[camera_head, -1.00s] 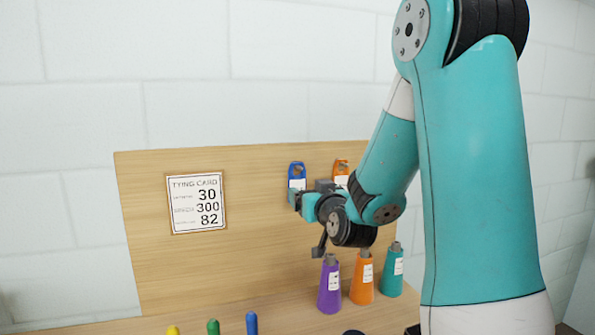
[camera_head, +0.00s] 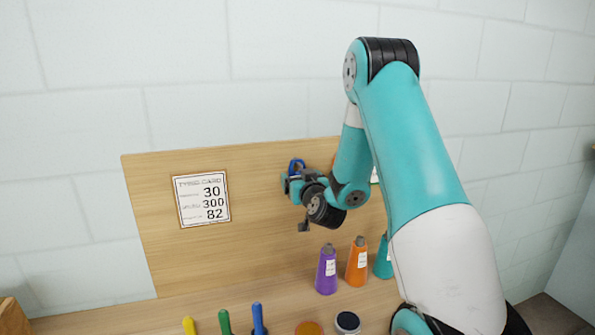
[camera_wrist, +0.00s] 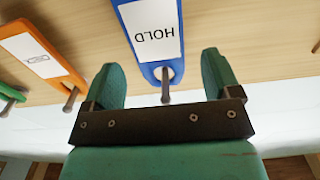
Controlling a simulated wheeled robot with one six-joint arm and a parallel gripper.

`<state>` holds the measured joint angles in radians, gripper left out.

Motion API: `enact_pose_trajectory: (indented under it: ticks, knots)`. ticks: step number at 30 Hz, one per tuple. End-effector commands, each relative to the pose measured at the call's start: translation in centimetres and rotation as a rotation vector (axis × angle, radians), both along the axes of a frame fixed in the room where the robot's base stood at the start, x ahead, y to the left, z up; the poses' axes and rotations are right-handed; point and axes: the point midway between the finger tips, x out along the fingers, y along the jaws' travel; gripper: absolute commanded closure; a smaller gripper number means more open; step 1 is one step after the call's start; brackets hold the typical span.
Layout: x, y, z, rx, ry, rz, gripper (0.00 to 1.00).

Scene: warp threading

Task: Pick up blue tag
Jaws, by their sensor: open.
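The blue tag (camera_wrist: 150,35) has a white label reading HOLD, upside down in the wrist view. It hangs by its hole on a peg (camera_wrist: 166,88) on the wooden board. My gripper (camera_wrist: 160,62) is open, with one green finger on each side of the tag's hole end and a gap on both sides. The fingers do not appear to touch the tag. In the head view only the tag's blue top (camera_head: 297,164) shows above my gripper (camera_head: 289,184), which hides the rest.
An orange tag (camera_wrist: 40,52) and a green tag (camera_wrist: 8,94) hang beside the blue one. A tying card (camera_head: 202,200) is on the board's left.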

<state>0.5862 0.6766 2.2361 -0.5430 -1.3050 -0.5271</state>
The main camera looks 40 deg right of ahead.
Motion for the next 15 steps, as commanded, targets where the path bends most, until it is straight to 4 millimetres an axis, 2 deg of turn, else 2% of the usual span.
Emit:
enact_pose_trajectory:
  ticks: [1, 6, 15]
  knots:
    - [0.6, -0.2, 0.7, 0.001, 0.003, 0.001, 0.17]
    - [1.7, -0.8, 0.4, 0.0, 0.001, 0.0, 0.17]
    - [2.0, -1.0, 0.0, 0.0, 0.0, 0.0, 0.17]
